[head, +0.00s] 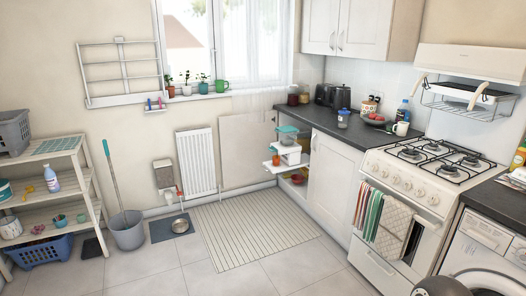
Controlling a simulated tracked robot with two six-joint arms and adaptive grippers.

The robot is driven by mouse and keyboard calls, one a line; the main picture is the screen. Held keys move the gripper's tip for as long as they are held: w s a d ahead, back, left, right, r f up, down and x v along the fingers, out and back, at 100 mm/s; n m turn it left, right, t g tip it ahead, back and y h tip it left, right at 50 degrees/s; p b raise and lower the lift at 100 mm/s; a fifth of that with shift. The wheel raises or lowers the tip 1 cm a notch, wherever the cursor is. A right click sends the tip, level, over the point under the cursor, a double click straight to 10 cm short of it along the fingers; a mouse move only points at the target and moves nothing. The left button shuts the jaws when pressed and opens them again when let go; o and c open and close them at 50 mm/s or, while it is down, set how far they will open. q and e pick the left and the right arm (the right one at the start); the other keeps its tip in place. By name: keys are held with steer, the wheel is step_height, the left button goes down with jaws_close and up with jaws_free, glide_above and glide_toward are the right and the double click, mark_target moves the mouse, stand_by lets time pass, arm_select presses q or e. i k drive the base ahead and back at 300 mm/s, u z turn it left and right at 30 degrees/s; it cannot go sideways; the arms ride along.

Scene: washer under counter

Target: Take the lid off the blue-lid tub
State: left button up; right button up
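Neither of my grippers shows in the head view. A dark rounded shape at the bottom edge, in front of the washer, may be part of my arm, but no fingers are visible on it.
Pull-out shelves (282,165) project from the corner cabinet. The gas cooker (408,190) stands right.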

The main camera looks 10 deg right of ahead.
mark_target(344, 112)
steer(key=z, duration=0.1)
steer(key=i, duration=1.45)
steer(key=z, duration=0.45)
steer(key=i, duration=2.75)
steer(key=z, duration=0.2)
